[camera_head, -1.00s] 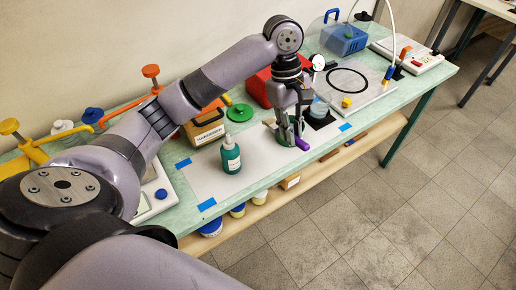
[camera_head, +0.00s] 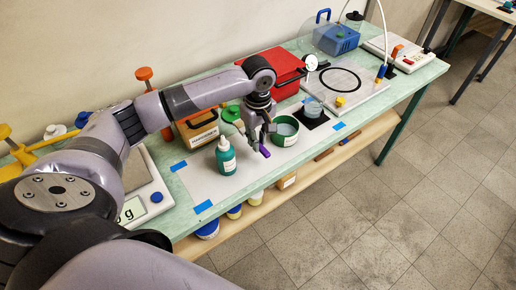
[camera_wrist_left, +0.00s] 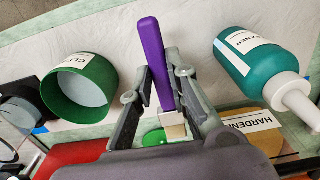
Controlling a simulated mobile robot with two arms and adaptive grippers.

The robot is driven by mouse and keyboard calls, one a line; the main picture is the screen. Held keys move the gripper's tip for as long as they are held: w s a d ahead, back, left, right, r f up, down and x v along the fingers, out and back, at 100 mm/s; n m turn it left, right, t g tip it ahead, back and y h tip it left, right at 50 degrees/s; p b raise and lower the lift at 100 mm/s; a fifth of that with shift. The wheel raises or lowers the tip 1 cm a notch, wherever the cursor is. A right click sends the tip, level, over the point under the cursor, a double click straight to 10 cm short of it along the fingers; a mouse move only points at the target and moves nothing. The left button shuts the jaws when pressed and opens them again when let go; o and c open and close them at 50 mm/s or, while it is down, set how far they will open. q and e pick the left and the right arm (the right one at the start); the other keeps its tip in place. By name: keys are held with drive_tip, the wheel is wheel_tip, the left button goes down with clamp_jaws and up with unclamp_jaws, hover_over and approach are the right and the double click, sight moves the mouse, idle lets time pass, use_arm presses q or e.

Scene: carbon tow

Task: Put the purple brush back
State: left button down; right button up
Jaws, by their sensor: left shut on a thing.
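My left gripper (camera_head: 262,138) is shut on the purple brush (camera_head: 264,151) and holds it above the work table, between a green cup (camera_head: 284,135) and a teal bottle (camera_head: 226,157). In the left wrist view the brush's purple handle (camera_wrist_left: 150,45) sticks out past the fingers, and its pale end (camera_wrist_left: 173,122) lies toward the palm. The fingers (camera_wrist_left: 160,80) lie on both sides of the handle. The green cup (camera_wrist_left: 80,88) stands at the left of that view, open, with a pale inside. The teal bottle (camera_wrist_left: 258,58) is at the right. My right gripper is out of view.
A box labelled hardener (camera_head: 200,128) and a green lid (camera_head: 231,113) are behind the gripper, with a red box (camera_head: 285,65) farther back. A glass beaker (camera_head: 313,108) on a black pad stands right of the cup. The white sheet (camera_head: 205,185) has bare room.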

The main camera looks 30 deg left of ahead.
sight(258, 157)
use_arm(q)
drive_tip(key=shift+f, duration=2.55)
drive_tip(key=c, duration=1.5)
unclamp_jaws()
drive_tip(key=shift+c, duration=0.2)
wheel_tip(258, 157, up, 12)
